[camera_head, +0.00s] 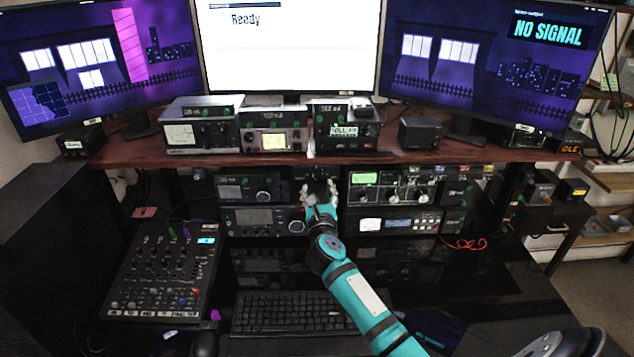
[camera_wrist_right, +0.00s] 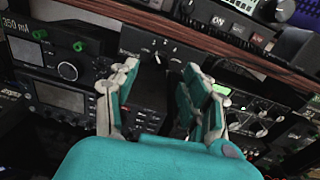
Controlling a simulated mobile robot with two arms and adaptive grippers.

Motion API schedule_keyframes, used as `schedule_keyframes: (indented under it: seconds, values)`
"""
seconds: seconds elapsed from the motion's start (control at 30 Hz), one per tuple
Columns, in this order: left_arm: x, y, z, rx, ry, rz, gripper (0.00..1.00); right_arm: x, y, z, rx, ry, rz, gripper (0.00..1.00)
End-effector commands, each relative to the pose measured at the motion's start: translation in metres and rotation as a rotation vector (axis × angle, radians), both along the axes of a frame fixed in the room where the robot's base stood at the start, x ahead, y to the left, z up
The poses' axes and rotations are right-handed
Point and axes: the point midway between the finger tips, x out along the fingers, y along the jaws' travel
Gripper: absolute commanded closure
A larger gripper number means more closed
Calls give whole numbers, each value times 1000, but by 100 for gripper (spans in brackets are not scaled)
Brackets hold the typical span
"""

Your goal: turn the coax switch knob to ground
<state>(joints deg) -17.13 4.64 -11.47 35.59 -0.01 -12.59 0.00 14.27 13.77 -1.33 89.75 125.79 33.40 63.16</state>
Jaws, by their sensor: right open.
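A small dark panel (camera_wrist_right: 143,42) with white markings sits under the shelf edge, straight ahead of my right gripper in the wrist view; it looks like the coax switch. In the head view my right gripper (camera_head: 319,188) reaches up to the gap between the two radio stacks and covers most of that panel. In the wrist view the right gripper (camera_wrist_right: 162,74) is open, its fingers apart with nothing between them, below and in front of the panel. My left gripper is not in view.
Radios (camera_head: 262,219) stand left of the right gripper, and a radio with a green display (camera_head: 395,187) stands right. The wooden shelf (camera_head: 240,158) overhangs just above. A keyboard (camera_head: 290,312) and a mixer (camera_head: 165,272) lie on the desk below.

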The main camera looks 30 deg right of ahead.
Motion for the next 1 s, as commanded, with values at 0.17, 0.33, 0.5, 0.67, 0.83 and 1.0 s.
schedule_keyframes:
  seconds: [0.17, 0.33, 0.5, 0.67, 0.83, 1.0]
  values:
    - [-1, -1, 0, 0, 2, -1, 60, 24, -14, 1, -1, -1, -1, 53]
    - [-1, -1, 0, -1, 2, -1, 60, 33, -19, 0, -1, 0, -1, 53]
    - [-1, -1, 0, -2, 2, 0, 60, 35, -20, 0, -1, 0, 0, 53]
    - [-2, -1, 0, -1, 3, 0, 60, 34, -20, 0, -1, 0, 0, 58]
    - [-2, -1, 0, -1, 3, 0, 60, 34, -20, 0, -1, 0, 0, 80]
    - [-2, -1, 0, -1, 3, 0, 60, 34, -20, 0, -1, 0, 0, 100]
